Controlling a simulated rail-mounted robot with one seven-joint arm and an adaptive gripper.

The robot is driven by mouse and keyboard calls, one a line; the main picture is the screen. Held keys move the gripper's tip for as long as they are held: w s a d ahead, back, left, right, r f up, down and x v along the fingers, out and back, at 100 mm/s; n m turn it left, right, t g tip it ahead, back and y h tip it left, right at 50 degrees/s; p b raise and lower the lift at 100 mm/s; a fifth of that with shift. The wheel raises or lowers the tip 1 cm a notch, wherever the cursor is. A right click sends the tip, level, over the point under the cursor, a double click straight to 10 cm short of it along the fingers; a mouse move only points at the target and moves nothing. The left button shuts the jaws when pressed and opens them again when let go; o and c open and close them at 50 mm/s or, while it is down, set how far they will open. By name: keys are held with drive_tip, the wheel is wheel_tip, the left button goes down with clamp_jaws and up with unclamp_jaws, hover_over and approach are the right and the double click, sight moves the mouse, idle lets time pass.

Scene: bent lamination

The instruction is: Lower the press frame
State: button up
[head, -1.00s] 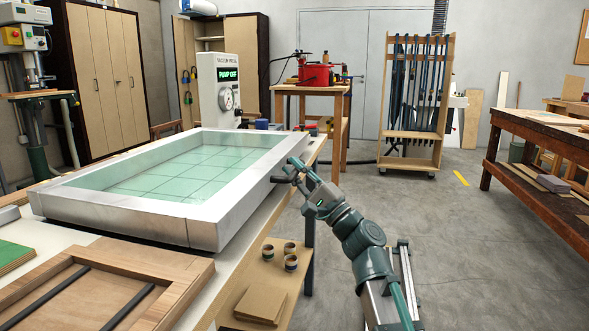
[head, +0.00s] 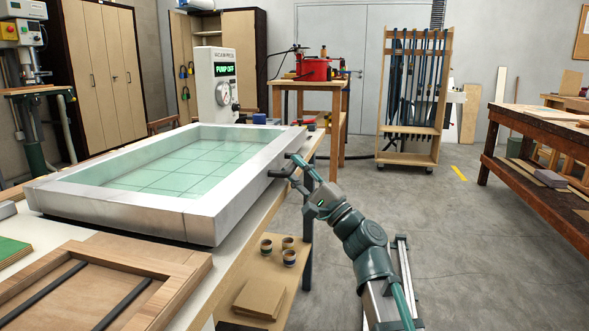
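The press frame (head: 190,217) is a wide silver rim around a clear green sheet (head: 180,160) marked with a grid. It lies low and about level on the workbench at the left, and I see no clear gap under its near side. My gripper (head: 281,164) is at the frame's right side, close to the rim. Its two fingers are spread apart with nothing visible between them. I cannot tell whether a fingertip touches the rim. What lies under the sheet is not clear.
A control box (head: 215,85) reading "PUMP OFF" stands behind the frame. A wooden form (head: 180,262) with dark bars lies on the bench (head: 232,262) in front. Small cans (head: 289,257) sit on a shelf below. The floor (head: 450,240) to the right is clear.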

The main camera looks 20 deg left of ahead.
drive_tip(key=v, duration=1.1)
drive_tip(key=shift+d, duration=0.2)
drive_tip(key=shift+s+f, duration=0.1)
